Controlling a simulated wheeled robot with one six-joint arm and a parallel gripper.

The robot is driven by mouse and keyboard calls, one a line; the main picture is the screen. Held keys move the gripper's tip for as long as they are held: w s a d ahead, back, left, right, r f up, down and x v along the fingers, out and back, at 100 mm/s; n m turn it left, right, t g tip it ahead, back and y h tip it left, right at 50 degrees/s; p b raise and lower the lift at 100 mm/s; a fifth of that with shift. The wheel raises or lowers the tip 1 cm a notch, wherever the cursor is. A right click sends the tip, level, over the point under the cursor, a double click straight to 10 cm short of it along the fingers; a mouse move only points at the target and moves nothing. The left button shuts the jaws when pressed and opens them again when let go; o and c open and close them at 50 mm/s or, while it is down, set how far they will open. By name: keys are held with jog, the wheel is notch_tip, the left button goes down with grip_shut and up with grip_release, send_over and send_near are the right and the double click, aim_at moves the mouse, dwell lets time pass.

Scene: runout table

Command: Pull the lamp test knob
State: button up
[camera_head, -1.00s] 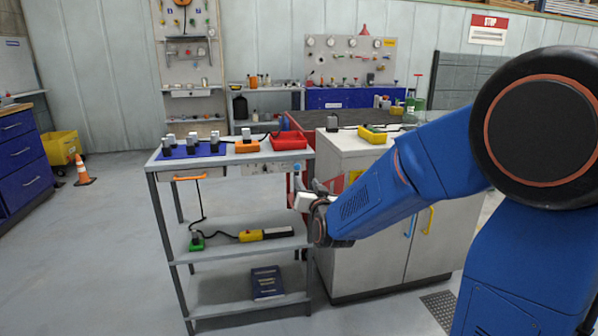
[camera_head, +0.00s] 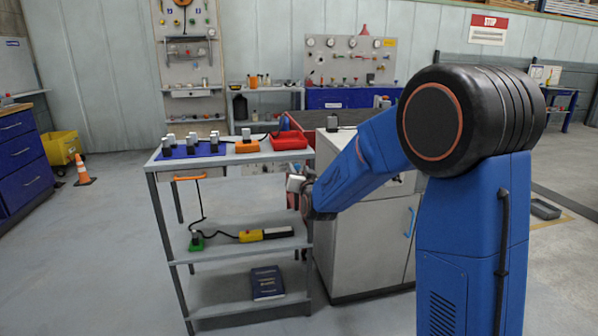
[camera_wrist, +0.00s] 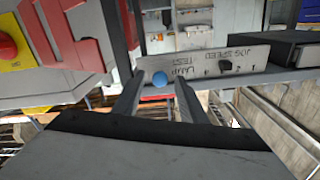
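The lamp test knob (camera_wrist: 160,78) is a small round blue knob on a light grey panel (camera_wrist: 205,60), beside upside-down lettering reading "LAMP TEST". In the wrist view it lies between the fingertips of my gripper (camera_wrist: 158,82), which are apart with a gap on each side of it. I cannot tell whether the tips reach past the knob. In the head view my gripper (camera_head: 296,186) is at the front right corner of the grey table (camera_head: 180,256), by the panel (camera_head: 264,167). The knob is hidden there behind my gripper.
A black knob (camera_wrist: 225,66) marked "JOG SPEED" is on the same panel. A red button (camera_wrist: 7,46) on yellow is at the left in the wrist view. A pale cabinet (camera_head: 350,240) stands right of the table.

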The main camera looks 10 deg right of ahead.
grip_shut()
jog(key=shift+s, duration=0.85)
grip_release()
jog(key=shift+s, duration=0.1)
jog(key=s, duration=1.7)
jog(key=shift+s, duration=0.1)
